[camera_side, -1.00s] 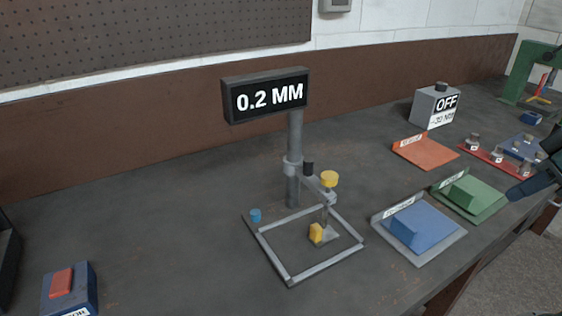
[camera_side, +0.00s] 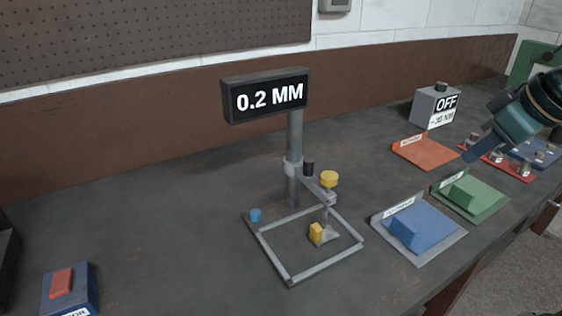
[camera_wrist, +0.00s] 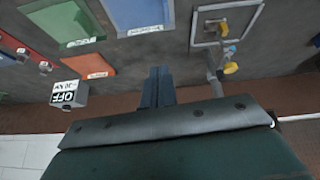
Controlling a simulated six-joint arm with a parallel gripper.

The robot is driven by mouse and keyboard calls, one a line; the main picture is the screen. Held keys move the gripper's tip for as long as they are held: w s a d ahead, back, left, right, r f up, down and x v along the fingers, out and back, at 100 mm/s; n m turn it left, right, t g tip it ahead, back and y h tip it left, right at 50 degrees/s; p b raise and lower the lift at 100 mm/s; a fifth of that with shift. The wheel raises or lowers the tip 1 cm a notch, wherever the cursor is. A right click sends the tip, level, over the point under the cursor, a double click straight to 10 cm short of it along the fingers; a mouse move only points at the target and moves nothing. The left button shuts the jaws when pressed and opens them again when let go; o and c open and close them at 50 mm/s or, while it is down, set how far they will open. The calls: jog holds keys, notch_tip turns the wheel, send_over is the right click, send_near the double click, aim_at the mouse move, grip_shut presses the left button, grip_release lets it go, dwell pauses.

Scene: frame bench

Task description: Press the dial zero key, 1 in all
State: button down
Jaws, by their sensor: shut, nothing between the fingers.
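The dial display (camera_side: 270,95) reads 0.2 MM on a grey post (camera_side: 294,165). A small blue button (camera_side: 255,215) stands at the left corner of a square metal frame (camera_side: 275,258); I cannot read a label marking it as the zero key. A yellow knob (camera_side: 329,178) and a dark knob (camera_side: 308,168) sit on the post's arm. My gripper (camera_side: 472,153) is shut and empty, above the bench at right, well apart from the dial stand. In the wrist view its fingers (camera_wrist: 158,78) are together; the frame (camera_wrist: 208,40) lies at upper right.
A blue block tray (camera_side: 450,240), a green one (camera_side: 495,205) and an orange plate (camera_side: 425,152) lie right of the stand. A grey OFF box (camera_side: 432,108) stands behind. A red button box (camera_side: 62,283) is at front left. The bench between it and the frame is clear.

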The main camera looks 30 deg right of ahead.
jog(key=w+a+f+n, duration=0.1)
jog(key=w+a, duration=0.4)
jog(key=w, duration=0.2)
jog(key=w+a+f+n+t+h, duration=0.1)
jog(key=w+a, duration=0.4)
jog(key=w, duration=0.2)
jog(key=w+a+f+n, duration=0.1)
jog(key=w+a+f, duration=0.1)
jog(key=w+a, duration=0.4)
jog(key=shift+w, duration=0.8)
jog(key=n+t+h, duration=0.1)
jog(key=n+t, duration=0.1)
send_over(256, 215)
notch_tip(256, 215, down, 6)
jog(key=shift+s+f+h, duration=0.1)
jog(key=shift+f+h, duration=0.2)
jog(key=shift+f, duration=0.1)
jog(key=shift+f, duration=4.35)
